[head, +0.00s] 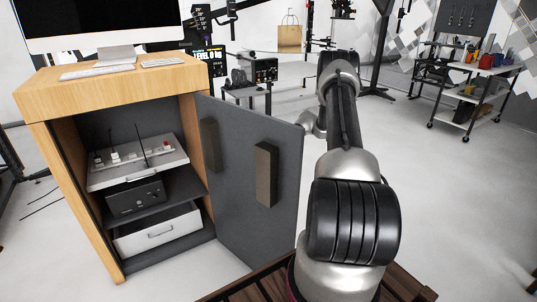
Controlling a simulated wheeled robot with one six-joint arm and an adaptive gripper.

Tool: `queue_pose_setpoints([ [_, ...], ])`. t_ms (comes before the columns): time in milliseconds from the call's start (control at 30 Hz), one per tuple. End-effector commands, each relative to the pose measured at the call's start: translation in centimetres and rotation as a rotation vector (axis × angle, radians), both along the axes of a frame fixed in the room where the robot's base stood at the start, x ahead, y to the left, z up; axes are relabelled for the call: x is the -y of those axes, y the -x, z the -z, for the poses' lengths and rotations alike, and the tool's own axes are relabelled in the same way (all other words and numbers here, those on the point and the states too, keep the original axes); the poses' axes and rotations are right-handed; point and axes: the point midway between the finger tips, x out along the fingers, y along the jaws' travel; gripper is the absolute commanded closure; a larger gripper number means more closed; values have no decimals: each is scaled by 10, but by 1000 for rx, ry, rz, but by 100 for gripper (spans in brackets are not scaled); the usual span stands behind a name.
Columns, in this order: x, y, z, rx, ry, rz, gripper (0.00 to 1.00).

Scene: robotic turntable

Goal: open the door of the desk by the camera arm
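The desk (110,88) is a light wooden cabinet at the left of the head view. Its dark grey door (238,215) stands wide open, swung out to the right from the cabinet. Two brown blocks, a nearer one (266,175) and a farther one (211,145), show on the door's face turned to me. Inside, shelves hold a grey panel with knobs, a black unit and a white drawer. My arm reaches forward to the right of the door, and its far end is near the door's upper right edge.
A monitor (100,18) and a keyboard (97,71) are on the desk top. Wooden slats (258,285) lie at the bottom, below my arm. A tool cart (482,70) stands far right. The grey floor (455,200) right of my arm is clear.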

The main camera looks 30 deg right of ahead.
Motion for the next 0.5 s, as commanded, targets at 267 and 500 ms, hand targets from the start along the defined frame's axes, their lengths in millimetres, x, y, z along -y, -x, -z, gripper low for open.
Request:
queue_pose_setpoints([
  [267,1,-3,-1,7,2,-3,100],
  [500,0,-3,-1,7,2,-3,92],
])
